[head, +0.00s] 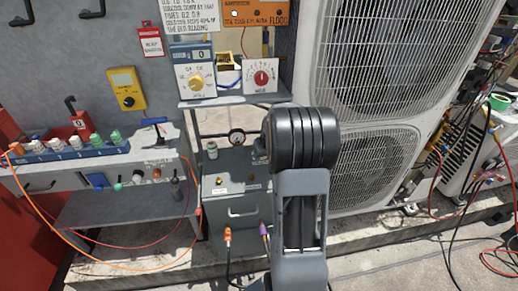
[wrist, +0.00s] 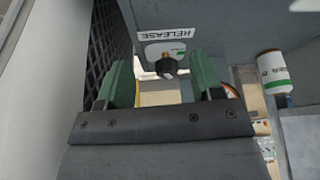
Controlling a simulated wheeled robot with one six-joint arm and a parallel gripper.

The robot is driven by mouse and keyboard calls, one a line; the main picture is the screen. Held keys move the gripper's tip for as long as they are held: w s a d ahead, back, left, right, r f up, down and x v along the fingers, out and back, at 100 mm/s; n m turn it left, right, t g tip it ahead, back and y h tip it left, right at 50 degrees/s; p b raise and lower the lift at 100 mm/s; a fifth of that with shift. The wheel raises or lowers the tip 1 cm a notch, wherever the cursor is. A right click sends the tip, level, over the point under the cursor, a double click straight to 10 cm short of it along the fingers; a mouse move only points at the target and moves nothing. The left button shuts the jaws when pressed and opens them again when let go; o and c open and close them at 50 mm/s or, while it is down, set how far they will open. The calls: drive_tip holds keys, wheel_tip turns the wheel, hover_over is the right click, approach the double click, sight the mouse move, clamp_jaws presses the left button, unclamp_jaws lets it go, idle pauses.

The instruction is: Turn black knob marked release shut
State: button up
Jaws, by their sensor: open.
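In the wrist view, a small black knob (wrist: 169,71) sticks out below a grey panel, at a brassy fitting on a small white plate. A white label reading RELEASE (wrist: 168,35) is above it, upside down in this view. My gripper (wrist: 160,67) has two green fingers, spread apart and empty. The knob appears between them, towards their tips; I cannot tell the remaining depth, and no contact shows. In the head view my arm covers the gripper and I cannot make out the knob.
A white cylinder with a green band (wrist: 274,72) is right of the fingers, and a dark lattice (wrist: 109,40) is at left. In the head view, a small shelf (head: 225,101) carries a blue meter (head: 194,75) and a red-dial box (head: 261,77). A large condenser (head: 385,60) stands right.

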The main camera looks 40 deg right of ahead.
drive_tip(key=w, duration=0.2)
drive_tip(key=w+d, duration=0.1)
drive_tip(key=w, duration=0.1)
drive_tip(key=w+d, duration=0.1)
drive_tip(key=w, duration=0.1)
drive_tip(key=shift+x, duration=0.95)
drive_tip(key=shift+w+f, duration=0.15)
drive_tip(key=shift+f, duration=0.35)
drive_tip(key=c, duration=0.9)
drive_tip(key=shift+r+m+p, duration=0.15)
drive_tip(key=shift+m+p, duration=0.3)
drive_tip(key=shift+m, duration=0.35)
drive_tip(key=shift+m+g+h, duration=0.5)
drive_tip(key=shift+m+h, duration=0.2)
drive_tip(key=shift+m, duration=0.8)
